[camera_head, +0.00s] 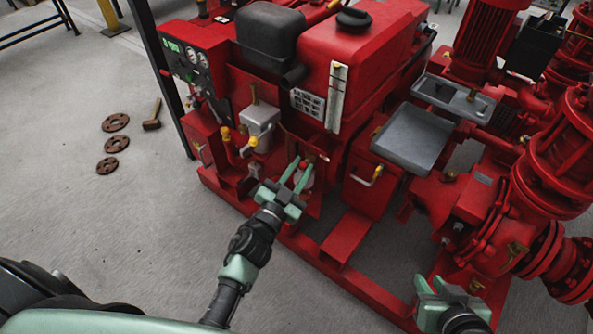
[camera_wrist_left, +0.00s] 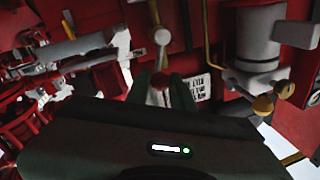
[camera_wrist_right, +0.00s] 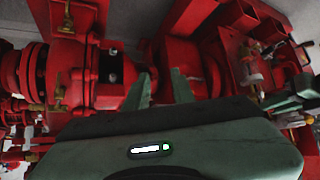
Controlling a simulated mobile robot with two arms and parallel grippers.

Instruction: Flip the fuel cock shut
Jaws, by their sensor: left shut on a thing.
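My left gripper (camera_head: 298,174) reaches the front of the red pumpset.
The red tank (camera_head: 350,50) and gauge panel (camera_head: 190,58) rise behind. A grey tray (camera_head: 412,138) stands to the right. The red base frame (camera_head: 350,283) runs below my left arm. Rusty flanges (camera_head: 107,165) and a mallet (camera_head: 152,120) lie on open floor at left.

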